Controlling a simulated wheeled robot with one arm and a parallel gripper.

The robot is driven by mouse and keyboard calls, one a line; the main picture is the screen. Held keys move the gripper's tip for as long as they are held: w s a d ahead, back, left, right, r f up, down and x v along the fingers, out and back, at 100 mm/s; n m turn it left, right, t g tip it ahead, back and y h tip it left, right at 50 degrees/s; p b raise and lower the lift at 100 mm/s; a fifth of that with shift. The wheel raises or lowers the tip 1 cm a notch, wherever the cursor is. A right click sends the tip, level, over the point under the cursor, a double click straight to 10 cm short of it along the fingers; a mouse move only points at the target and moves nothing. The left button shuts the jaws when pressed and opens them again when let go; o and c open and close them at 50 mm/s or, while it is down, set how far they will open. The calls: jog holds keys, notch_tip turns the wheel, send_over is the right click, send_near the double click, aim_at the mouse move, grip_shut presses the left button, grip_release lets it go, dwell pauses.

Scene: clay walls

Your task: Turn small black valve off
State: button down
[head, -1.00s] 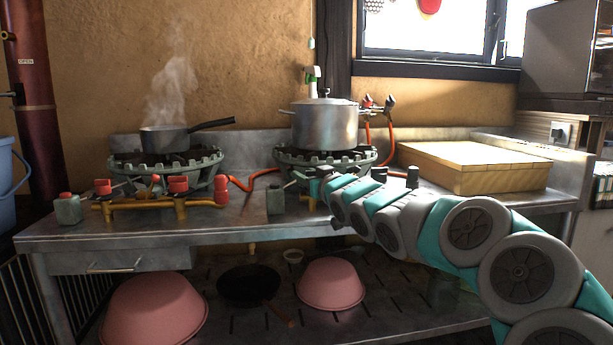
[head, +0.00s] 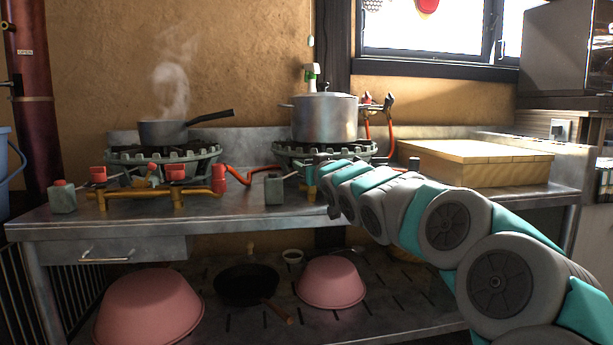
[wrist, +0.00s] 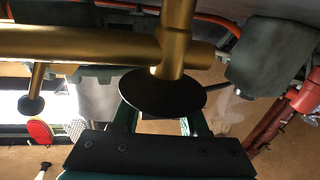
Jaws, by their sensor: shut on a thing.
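A flat, round black valve knob (wrist: 160,94) sits on a brass stem off a brass pipe (wrist: 90,46) in the wrist view. My gripper (wrist: 163,122) is shut on this knob, with a teal finger on either side of it. A smaller black knob (wrist: 31,106) hangs on another brass stem to the left, apart from my gripper. In the head view my gripper (head: 313,178) is beside the grey-green box (head: 275,189) in front of the right burner (head: 290,150). My arm hides most of the valve pipe there.
A steel pot (head: 325,120) stands on the right burner. A steaming pan (head: 163,132) sits on the left burner, behind red-handled valves (head: 176,171). A wooden box (head: 475,165) lies at the right. Pink bowls (head: 332,283) are on the lower shelf.

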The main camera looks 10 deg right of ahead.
jog(key=c, duration=0.5)
grip_release()
jog(key=shift+s+d, duration=0.25)
jog(key=shift+s, duration=1.05)
jog(key=shift+s+d, duration=0.2)
jog(key=shift+s, duration=1.1)
jog(key=shift+s+d, duration=0.25)
jog(key=shift+s, duration=1.05)
